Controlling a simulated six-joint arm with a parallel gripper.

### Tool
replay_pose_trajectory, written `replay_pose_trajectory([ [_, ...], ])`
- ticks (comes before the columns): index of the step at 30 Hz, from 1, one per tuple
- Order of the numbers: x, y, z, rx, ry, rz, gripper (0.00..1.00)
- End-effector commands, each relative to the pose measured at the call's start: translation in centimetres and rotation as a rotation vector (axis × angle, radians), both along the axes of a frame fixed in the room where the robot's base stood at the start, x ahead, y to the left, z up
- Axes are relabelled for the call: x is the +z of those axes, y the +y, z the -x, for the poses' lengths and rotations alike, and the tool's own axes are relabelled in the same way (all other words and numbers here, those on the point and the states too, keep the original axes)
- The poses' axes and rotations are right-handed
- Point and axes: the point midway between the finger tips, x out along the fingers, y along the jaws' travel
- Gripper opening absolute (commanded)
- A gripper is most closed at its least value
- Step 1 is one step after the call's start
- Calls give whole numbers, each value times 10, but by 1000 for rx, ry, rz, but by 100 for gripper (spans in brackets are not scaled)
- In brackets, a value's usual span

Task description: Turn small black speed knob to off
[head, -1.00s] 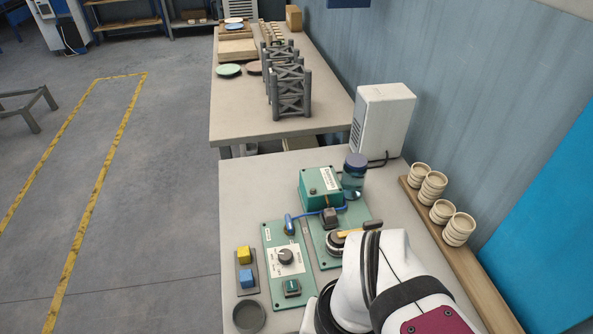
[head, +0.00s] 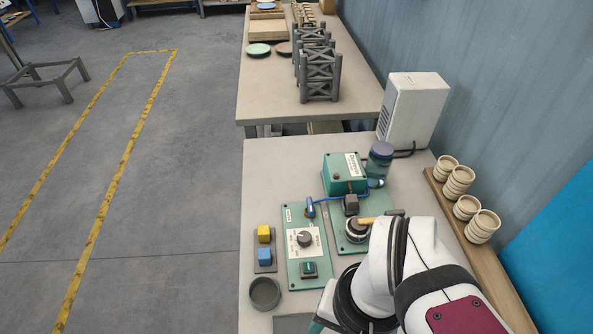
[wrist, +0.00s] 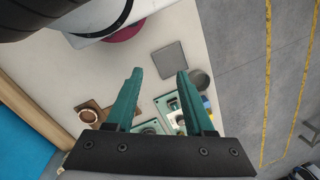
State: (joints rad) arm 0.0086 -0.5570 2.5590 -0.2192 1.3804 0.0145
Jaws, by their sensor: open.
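The small dark knob (head: 305,239) sits on a white dial plate in the middle of the green control panel (head: 292,268) in the head view. Its pointer direction is too small to read surely. My gripper (wrist: 158,72) is open and empty, with two green fingers spread apart in the wrist view. In the head view it is almost wholly hidden behind my white arm and the bottom edge. Parts of the green panel (wrist: 170,104) show between and behind the fingers in the wrist view. The knob is not clear there, and the fingers appear apart from it.
Yellow and blue blocks (head: 264,245) and a grey round dish (head: 265,293) stand left.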

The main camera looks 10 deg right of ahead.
Motion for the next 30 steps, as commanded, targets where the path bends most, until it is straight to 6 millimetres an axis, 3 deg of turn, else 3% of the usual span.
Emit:
replay_pose_trajectory([
  [2,5,-1,-13,-32,8,8,70],
  [4,14,-3,-48,-120,23,30,74],
  [7,18,-6,-127,-317,44,78,74],
  [9,10,-5,-181,-453,49,108,74],
  [12,-12,-3,-241,-612,48,140,74],
  [15,-29,0,-275,-713,43,155,74],
  [18,-40,1,-287,-752,40,161,74],
  [22,-63,1,-286,-755,43,162,74],
  [30,-145,1,-285,-753,46,161,74],
])
